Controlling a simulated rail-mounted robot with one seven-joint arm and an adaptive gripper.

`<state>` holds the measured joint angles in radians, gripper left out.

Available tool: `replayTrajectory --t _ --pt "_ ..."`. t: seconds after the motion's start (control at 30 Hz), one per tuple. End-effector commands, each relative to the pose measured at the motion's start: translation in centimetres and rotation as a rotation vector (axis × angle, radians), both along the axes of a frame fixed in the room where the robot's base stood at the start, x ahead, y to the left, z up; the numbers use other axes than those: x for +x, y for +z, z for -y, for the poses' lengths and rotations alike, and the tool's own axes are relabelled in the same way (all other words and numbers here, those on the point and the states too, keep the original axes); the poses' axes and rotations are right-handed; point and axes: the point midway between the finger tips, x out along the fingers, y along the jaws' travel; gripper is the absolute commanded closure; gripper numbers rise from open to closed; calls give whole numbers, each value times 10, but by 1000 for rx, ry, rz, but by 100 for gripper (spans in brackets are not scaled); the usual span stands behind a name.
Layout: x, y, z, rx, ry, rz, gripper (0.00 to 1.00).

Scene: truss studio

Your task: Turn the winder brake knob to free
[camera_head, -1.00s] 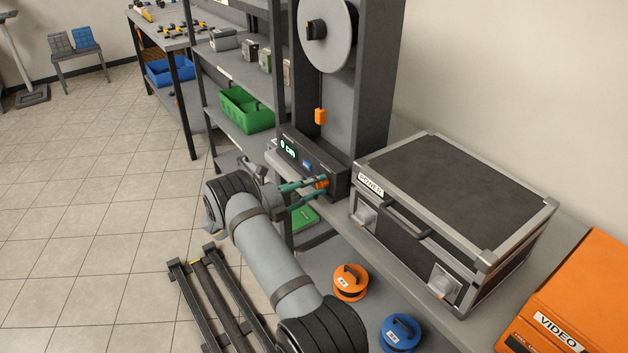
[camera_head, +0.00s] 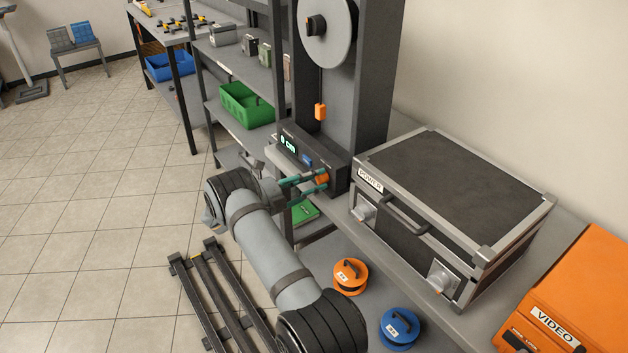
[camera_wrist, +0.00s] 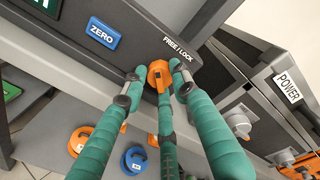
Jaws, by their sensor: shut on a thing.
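The winder brake knob (camera_head: 322,178) is orange and sits on the front of the winder's dark control panel (camera_head: 298,150). It also shows in the wrist view (camera_wrist: 158,74), just below and left of the white "FREE / LOCK" label (camera_wrist: 177,48). My gripper (camera_wrist: 161,71) has teal fingers and is shut on the knob, with fingertips on either side of it and another finger below. In the head view my gripper (camera_head: 323,181) reaches the knob from the left. The fingers partly hide the knob, and I cannot tell which word it points to.
A blue "ZERO" button (camera_wrist: 103,33) is left of the label. The winder stands on a grey bench with a black "POWER" case (camera_head: 450,190) close at the right. Orange (camera_head: 350,276) and blue (camera_head: 399,328) reels lie below. Open floor is at the left.

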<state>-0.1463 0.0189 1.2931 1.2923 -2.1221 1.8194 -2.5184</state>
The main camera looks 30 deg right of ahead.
Motion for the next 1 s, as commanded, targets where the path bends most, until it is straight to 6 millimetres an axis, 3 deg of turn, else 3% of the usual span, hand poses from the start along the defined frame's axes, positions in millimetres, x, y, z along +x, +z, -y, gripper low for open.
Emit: replayTrajectory --t 0.33,0.67,0.77,1.0 --pt "4 2 -1 -3 12 2 53" --pt "2 1 -4 -2 9 1 53" --pt "1 2 -15 -3 10 2 53" --pt "-6 5 -63 -3 12 3 53"
